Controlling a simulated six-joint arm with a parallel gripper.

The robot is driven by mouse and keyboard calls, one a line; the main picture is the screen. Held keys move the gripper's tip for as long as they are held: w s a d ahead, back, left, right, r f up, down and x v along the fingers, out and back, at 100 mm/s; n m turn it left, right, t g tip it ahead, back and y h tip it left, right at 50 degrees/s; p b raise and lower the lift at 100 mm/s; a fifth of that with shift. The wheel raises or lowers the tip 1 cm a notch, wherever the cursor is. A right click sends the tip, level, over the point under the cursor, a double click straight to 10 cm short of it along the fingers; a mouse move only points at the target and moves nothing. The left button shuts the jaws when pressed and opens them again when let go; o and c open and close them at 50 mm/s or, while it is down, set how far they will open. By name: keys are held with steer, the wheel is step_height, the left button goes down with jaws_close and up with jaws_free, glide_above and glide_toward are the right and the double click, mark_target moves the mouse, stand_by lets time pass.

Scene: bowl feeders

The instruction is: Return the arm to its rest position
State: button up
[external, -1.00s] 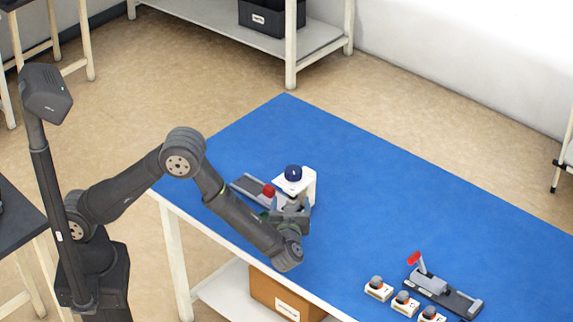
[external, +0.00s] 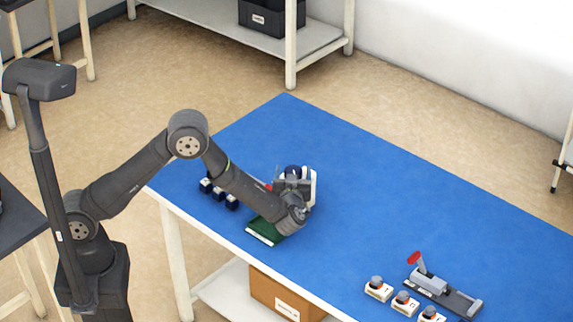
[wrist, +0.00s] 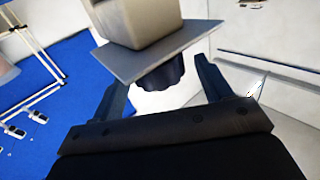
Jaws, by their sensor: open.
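My gripper (external: 293,184) is at the front left part of the blue table (external: 390,190), in front of a white feeder (external: 313,188) with a dark blue round top (external: 292,169). My gripper hides much of the feeder. In the wrist view my gripper (wrist: 158,78) has its two dark fingers wide apart. A dark blue ribbed part (wrist: 160,76) shows between them, under a grey plate (wrist: 155,48) with a beige block (wrist: 140,20). I cannot tell whether the fingers touch it. My arm reaches from its base at the left over the table edge.
Several small dark blue and white blocks (external: 218,194) and a green board (external: 262,231) lie near my forearm. The back table is clear.

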mark_target(294, 166)
steer(key=shift+w+d, duration=0.2)
steer(key=shift+w, duration=1.45)
